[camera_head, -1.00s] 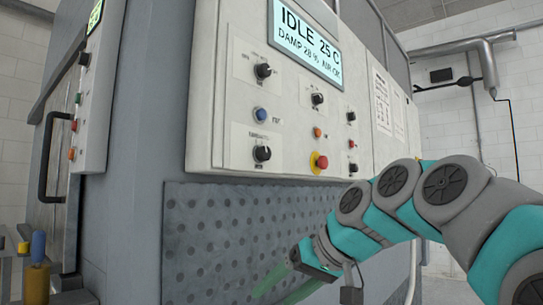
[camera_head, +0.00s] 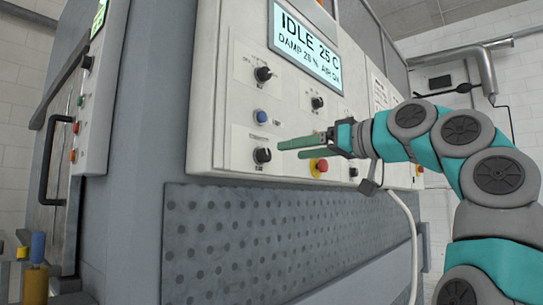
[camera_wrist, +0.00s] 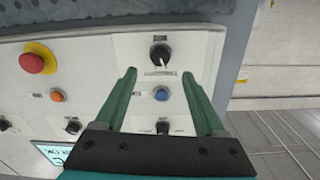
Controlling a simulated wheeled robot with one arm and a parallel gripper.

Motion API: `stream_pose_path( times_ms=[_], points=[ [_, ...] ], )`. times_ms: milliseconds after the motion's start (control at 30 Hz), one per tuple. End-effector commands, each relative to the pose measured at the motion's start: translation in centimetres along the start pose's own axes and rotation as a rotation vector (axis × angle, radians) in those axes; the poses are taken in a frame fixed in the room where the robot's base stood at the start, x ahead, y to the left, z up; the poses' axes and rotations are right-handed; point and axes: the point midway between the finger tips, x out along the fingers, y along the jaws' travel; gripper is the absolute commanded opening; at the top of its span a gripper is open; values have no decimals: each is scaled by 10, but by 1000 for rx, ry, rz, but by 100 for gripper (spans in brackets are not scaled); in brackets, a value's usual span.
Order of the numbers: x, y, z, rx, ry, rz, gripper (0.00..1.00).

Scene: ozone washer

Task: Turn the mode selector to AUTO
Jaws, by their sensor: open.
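The control panel has several black selector knobs with labels too small to read, so I cannot tell which is the mode selector. A lower-left black knob (camera_head: 262,155) sits below a blue button (camera_head: 261,116), and an upper-left black knob (camera_head: 263,74) sits above it. In the wrist view the lower-left knob (camera_wrist: 160,54), with a white pointer line, appears just beyond the fingertips, between them. My gripper (camera_head: 290,149) has green fingers, spread and empty, pointing toward that lower-left knob. It also shows in the wrist view (camera_wrist: 159,76), apparently apart from the knob.
A red emergency stop (camera_head: 318,167) on a yellow base lies close below my gripper. Another black knob (camera_head: 317,102) is to the upper right. The display (camera_head: 305,45) reads IDLE 25 C. A perforated grey panel (camera_head: 270,230) lies below. A door handle (camera_head: 50,165) is at the left.

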Motion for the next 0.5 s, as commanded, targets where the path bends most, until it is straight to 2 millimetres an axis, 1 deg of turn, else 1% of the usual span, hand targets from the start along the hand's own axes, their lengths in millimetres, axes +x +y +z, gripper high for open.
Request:
stream_pose_path(
  times_ms=[167,267,500],
  points=[
    [10,0,-1,-3,0,-1,72],
    [22,-1,0,-3,-2,-2,72],
    [59,0,-2,-1,-1,-1,72]
  ],
)
